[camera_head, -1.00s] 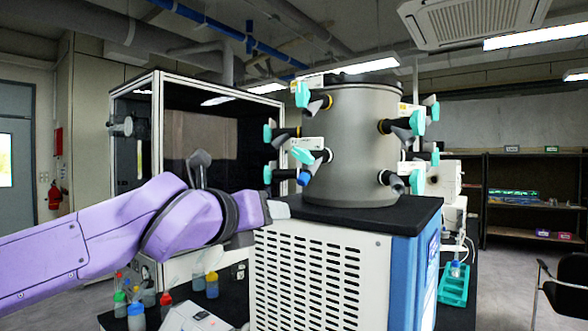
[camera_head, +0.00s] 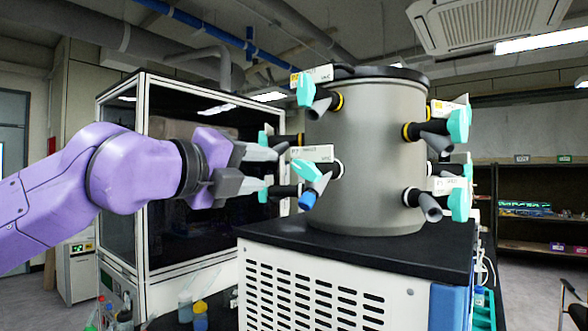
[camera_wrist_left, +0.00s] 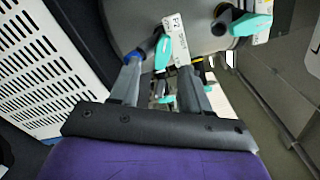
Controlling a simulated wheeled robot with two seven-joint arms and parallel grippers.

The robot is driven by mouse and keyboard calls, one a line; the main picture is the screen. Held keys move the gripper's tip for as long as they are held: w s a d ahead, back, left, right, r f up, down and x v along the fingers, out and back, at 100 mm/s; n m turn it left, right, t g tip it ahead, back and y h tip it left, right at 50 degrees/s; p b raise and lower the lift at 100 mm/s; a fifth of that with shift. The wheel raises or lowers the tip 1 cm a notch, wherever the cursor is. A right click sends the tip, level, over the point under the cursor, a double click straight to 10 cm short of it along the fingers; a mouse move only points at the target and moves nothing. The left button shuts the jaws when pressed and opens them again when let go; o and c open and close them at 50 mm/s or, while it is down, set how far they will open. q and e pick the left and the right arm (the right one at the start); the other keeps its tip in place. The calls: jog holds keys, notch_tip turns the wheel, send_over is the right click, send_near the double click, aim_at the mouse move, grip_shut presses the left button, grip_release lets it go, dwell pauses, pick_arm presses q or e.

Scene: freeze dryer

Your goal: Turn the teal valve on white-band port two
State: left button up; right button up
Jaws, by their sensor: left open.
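The port with a white band (camera_head: 338,168) is on the left front of the grey metal drum (camera_head: 375,150). A label plate is above it, and its teal valve (camera_head: 312,171) sits at the outer end, over a blue-tipped tube (camera_head: 306,201). My left gripper (camera_head: 270,169) is open, its two fingers pointing right at this valve, just left of it. In the left wrist view a teal valve (camera_wrist_left: 163,52) shows beside a white label, just beyond the open fingers (camera_wrist_left: 160,70). I cannot tell whether a finger touches it. My right gripper is out of view.
Other ports with teal valves surround the drum, including an upper-left valve (camera_head: 306,91) and a right one (camera_head: 458,126). Another teal valve (camera_head: 263,139) is just behind my upper finger. A glass-fronted cabinet (camera_head: 140,180) stands behind my arm. Bottles (camera_head: 200,315) stand below.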

aim_at(299, 167)
pick_arm(q)
jog(key=w+d+p, duration=0.1)
jog(key=d, duration=0.1)
jog(key=w+d+r+p, duration=0.1)
jog(key=w+d, duration=0.1)
jog(key=shift+w+p, duration=0.15)
jog(key=shift+p, duration=0.2)
jog(key=x, duration=0.2)
jog(key=p+x, duration=0.1)
jog(key=x, duration=0.1)
jog(key=shift+w+f, duration=0.25)
jog(key=shift+f, duration=0.15)
jog(key=shift+s+a, duration=0.15)
jog(key=shift+s, duration=0.05)
grip_shut()
